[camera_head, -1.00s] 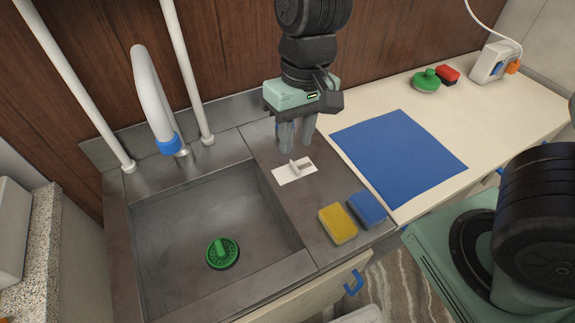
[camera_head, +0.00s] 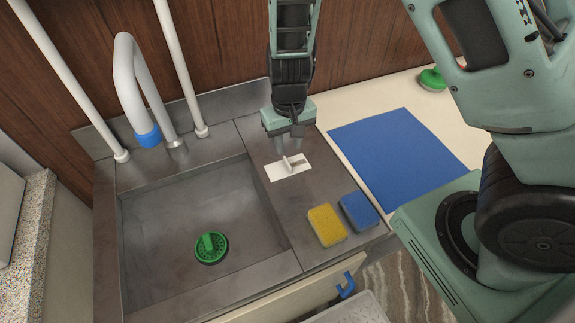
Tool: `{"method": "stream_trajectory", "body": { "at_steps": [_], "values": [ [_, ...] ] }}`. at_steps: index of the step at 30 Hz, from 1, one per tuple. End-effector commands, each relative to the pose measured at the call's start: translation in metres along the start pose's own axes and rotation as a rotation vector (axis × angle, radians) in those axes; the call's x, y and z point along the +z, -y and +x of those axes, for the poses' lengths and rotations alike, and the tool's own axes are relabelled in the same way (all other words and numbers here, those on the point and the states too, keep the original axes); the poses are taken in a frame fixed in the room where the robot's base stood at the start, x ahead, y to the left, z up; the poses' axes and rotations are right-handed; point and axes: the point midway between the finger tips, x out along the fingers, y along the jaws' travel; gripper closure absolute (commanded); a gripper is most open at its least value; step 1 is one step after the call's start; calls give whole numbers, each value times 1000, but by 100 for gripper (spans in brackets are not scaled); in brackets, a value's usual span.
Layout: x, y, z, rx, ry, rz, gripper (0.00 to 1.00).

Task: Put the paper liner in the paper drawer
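The paper liner (camera_head: 275,172) is a flat white sheet with a small upright white tab (camera_head: 291,160). It lies on the steel counter to the right of the sink. My gripper (camera_head: 290,141) points down just behind the tab, close to the liner. Its fingers look apart, with nothing visible between them; the fingertips are partly unclear. A cream drawer front (camera_head: 290,298) with a blue handle (camera_head: 346,285) shows below the counter's front edge. I cannot tell whether this is the paper drawer.
A yellow sponge (camera_head: 326,225) and a blue sponge (camera_head: 359,210) lie near the counter's front edge. A blue mat (camera_head: 395,155) covers the right worktop. The sink (camera_head: 165,235) holds a green strainer (camera_head: 210,247). A tall faucet (camera_head: 126,80) stands behind.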

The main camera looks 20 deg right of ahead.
Motion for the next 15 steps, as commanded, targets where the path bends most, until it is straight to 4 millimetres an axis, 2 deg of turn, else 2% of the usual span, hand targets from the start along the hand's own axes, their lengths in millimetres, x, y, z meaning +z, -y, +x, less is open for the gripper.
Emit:
{"method": "stream_trajectory", "body": {
  "at_steps": [8, 15],
  "values": [
    [0, 0, 20, 0, 3, 1, 69],
    [-4, 0, 52, 0, 4, 2, 69]
  ]
}}
